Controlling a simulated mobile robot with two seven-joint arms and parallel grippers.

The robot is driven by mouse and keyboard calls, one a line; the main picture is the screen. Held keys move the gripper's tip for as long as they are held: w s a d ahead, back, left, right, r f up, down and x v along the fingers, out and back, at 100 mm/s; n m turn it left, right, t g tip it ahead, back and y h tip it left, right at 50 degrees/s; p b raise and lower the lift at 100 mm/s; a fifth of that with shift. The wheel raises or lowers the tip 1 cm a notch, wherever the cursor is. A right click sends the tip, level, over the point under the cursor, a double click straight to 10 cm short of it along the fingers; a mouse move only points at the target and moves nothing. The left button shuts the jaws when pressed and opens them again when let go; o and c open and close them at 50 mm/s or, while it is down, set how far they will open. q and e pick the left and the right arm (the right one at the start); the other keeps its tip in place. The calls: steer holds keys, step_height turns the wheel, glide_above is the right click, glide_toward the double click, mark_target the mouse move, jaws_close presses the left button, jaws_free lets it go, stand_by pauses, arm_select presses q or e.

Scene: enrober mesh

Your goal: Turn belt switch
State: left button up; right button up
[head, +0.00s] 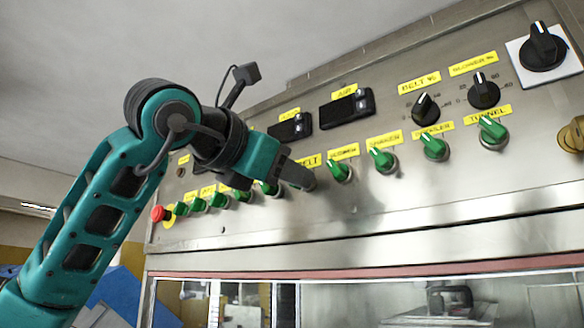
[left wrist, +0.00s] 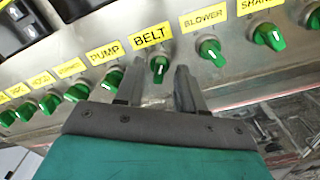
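The belt switch (left wrist: 158,66) is a green knob with a white pointer line, under a yellow BELT label (left wrist: 152,36) on the steel panel. Its pointer looks roughly upright in the left wrist view. My left gripper (left wrist: 160,70) is open, with one finger to each side of the knob. I cannot tell how far the fingertips reach along it, and no contact is clear. In the head view my left gripper (head: 300,178) is at the panel just below the BELT label (head: 309,161) and hides the belt switch. My right gripper is not in view.
Similar green knobs stand close on both sides, including the blower switch (left wrist: 211,50) and pump switch (left wrist: 112,80). A red button (head: 157,214) is at the panel's left end. Black dials (head: 425,107) and displays (head: 347,109) sit above. The space in front of the panel's right part is clear.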

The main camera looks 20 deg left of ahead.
arm_select(q)
steer(key=shift+w+d, duration=0.25)
steer(key=shift+w, duration=0.35)
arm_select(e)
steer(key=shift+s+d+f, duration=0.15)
arm_select(q)
jaws_close()
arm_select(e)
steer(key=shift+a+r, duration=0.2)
